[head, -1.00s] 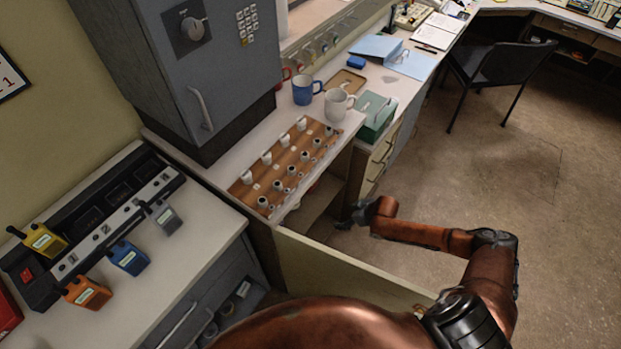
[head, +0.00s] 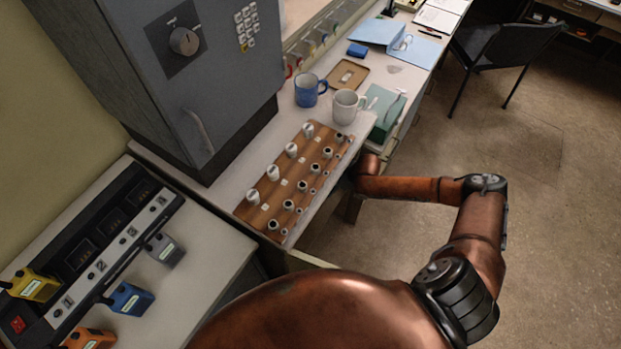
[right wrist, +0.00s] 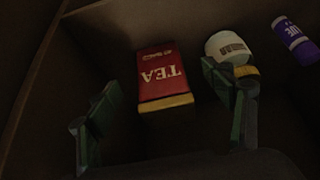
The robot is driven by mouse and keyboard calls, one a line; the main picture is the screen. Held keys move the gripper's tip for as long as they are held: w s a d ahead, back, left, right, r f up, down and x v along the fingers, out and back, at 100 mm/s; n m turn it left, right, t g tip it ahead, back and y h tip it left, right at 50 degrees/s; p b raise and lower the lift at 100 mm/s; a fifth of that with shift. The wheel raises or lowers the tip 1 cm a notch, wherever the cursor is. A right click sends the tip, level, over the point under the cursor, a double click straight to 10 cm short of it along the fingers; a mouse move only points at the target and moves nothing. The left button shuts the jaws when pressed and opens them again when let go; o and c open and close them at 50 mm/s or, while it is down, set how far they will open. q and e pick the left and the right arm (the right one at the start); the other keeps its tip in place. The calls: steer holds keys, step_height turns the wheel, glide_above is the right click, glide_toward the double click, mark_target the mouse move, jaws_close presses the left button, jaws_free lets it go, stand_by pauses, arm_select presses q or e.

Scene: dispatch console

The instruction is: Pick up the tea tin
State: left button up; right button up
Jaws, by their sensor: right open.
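The tea tin (right wrist: 163,75) is a red box with a yellow band and the word TEA, which reads upside down in the right wrist view. It is inside a dark compartment. My right gripper (right wrist: 160,122) is open, with one finger left of the tin and the other to its right; the tin lies ahead between them, apart from both. The right finger is close to a white jar (right wrist: 228,47). In the head view the right hand is hidden under the counter, and the tin is not visible there. My left gripper is not in view.
A purple glue stick (right wrist: 295,40) lies at the compartment's right. A grey cabinet (head: 170,80) stands at left.

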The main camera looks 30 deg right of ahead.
steer(key=w, duration=0.1)
steer(key=w+a, duration=0.1)
steer(key=w, duration=0.1)
steer(key=w+a+b, duration=0.1)
steer(key=shift+w+a+f, duration=0.15)
steer(key=shift+w, duration=0.2)
steer(key=shift+w+a+b, duration=0.15)
steer(key=shift+w+a, duration=0.2)
steer(key=shift+w, duration=0.3)
steer(key=shift+w+a+b, duration=0.15)
steer(key=shift+w+a, duration=0.15)
steer(key=shift+w, duration=0.3)
steer(key=shift+w+a, duration=0.1)
steer(key=b+x, duration=0.1)
steer(key=x, duration=0.3)
steer(key=shift+f+b, duration=0.25)
steer(key=shift+b, duration=0.15)
steer(key=shift+w+a+f, duration=0.1)
steer(key=shift+w+a, duration=0.05)
steer(key=shift+w, duration=0.05)
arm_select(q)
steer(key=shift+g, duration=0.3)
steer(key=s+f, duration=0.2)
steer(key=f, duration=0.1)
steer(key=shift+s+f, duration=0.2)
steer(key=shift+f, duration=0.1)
arm_select(e)
steer(key=shift+c, duration=0.3)
